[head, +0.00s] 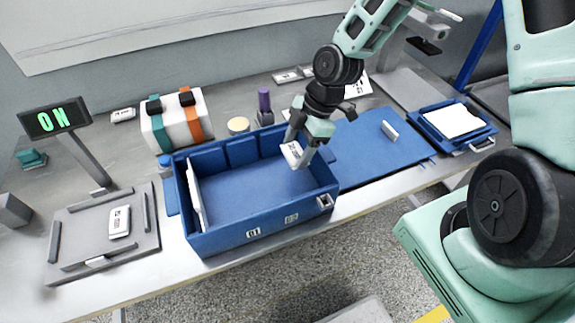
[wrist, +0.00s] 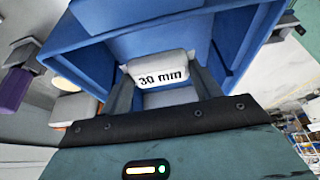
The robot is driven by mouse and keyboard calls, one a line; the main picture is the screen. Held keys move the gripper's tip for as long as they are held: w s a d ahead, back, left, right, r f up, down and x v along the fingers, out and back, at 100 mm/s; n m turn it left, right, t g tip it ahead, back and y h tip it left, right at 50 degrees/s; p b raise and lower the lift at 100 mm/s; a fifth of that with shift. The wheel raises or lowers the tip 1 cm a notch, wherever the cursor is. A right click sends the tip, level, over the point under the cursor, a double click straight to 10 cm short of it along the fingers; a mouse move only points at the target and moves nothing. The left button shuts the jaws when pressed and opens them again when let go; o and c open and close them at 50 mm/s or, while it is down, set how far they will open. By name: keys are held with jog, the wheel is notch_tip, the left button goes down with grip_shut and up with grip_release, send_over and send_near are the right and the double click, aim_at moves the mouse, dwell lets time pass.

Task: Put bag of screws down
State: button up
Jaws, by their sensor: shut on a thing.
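My gripper (head: 297,150) is over the right part of a blue open bin (head: 245,233), near its back wall. It is shut on a small white bag (head: 292,153), which I take to be the bag of screws. In the wrist view the bag (wrist: 160,75) is labelled "30 mm" and sits between the two fingers (wrist: 163,88). The blue wall of the bin (wrist: 90,50) shows beyond it. I cannot tell whether the bag touches the bin. The bin floor looks mostly bare, and a white panel (head: 195,195) leans along its left inner side.
A blue mat (head: 365,150) with a small white block (head: 389,130) lies right of the bin. A blue tray (head: 479,138) holds white sheets farther right. A grey scale plate (head: 75,240) carries a labelled white item (head: 120,221), beside a display reading "ON" (head: 53,119). A purple-topped bottle (head: 264,100) stands behind the bin.

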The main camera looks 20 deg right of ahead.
notch_tip(320, 180, down, 6)
jog(key=shift+f, duration=0.1)
jog(key=shift+f, duration=0.1)
dwell(0.3)
jog(key=shift+f, duration=0.5)
jog(key=o, duration=1)
